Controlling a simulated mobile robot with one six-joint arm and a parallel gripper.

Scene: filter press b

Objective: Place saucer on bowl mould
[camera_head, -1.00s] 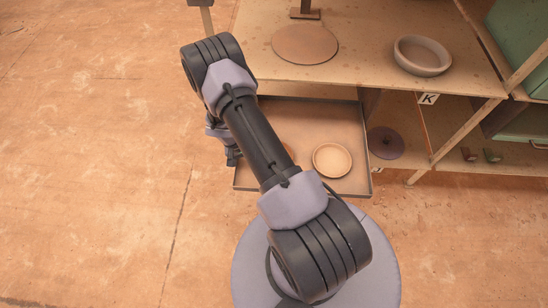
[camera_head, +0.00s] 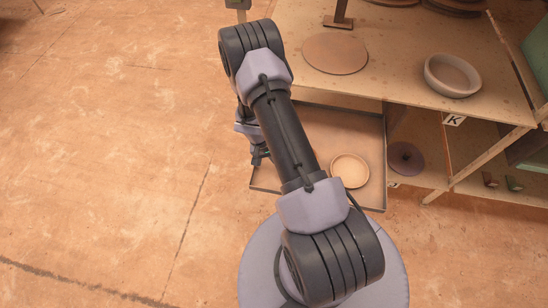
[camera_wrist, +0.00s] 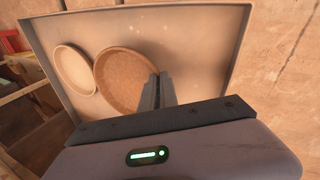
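A low open tray (camera_head: 378,202) holds a pale round dish with a raised rim (camera_head: 350,171), which shows in the wrist view (camera_wrist: 73,70) too. Beside it in the wrist view lies a browner, wider round dish (camera_wrist: 122,80), likely the saucer; my arm hides it in the head view. My gripper (camera_wrist: 158,90) has its fingers close together at the right rim of this brown dish. Whether they grip the rim cannot be made out. The gripper (camera_head: 262,160) is over the tray's left part. A thick-rimmed round bowl form (camera_head: 452,76), likely the bowl mould, stands on the tabletop.
The wooden tabletop (camera_head: 395,80) also carries a flat round board (camera_head: 335,54) and a post. A dark disc (camera_head: 405,158) lies on the lower shelf, right of the tray. A shelf frame with a K label (camera_head: 453,120) stands at right. Open floor lies at left.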

